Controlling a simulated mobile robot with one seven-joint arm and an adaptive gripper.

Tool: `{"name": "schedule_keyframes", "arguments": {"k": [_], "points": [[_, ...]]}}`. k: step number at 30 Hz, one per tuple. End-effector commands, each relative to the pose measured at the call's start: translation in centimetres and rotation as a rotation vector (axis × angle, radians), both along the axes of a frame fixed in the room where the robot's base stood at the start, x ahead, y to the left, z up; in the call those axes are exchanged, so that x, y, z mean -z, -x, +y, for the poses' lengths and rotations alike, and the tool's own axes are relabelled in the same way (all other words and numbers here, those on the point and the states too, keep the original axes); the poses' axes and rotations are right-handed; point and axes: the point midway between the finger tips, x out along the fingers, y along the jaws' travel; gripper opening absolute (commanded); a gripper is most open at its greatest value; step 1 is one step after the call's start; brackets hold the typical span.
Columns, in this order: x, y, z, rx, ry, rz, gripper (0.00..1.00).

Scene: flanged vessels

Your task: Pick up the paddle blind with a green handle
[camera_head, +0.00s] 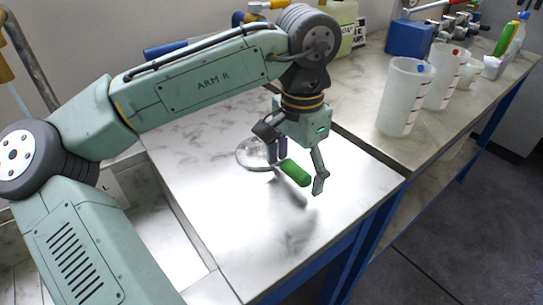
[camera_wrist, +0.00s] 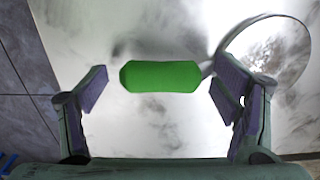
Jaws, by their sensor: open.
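The paddle blind lies on the steel table, with its green handle (camera_head: 295,173) pointing to the lower right and its round shiny disc (camera_head: 250,154) to the upper left in the head view. My gripper (camera_head: 298,175) is open and points down over the handle. In the wrist view the green handle (camera_wrist: 160,76) lies crosswise between my open fingers (camera_wrist: 158,90), apart from both. The disc (camera_wrist: 268,55) shows at the upper right there, partly behind the right finger. How high my fingertips are above the table is hard to tell.
The steel table (camera_head: 240,240) is otherwise mostly clear, and its edge runs close to the right of my gripper. A second bench at the right holds white measuring jugs (camera_head: 405,97) and a blue box (camera_head: 408,38). A green-yellow canister (camera_head: 341,25) stands at the back.

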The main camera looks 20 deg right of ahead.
Motion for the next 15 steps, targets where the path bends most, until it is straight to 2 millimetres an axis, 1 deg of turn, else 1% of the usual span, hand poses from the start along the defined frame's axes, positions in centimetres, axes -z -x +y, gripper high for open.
{"name": "schedule_keyframes", "arguments": {"k": [7, 15], "points": [[0.26, -0.03, -0.01, -0.001, 0.001, 0.0, 0.82], [0.23, -0.03, -0.01, -0.001, 0.001, 0.0, 0.64]]}}
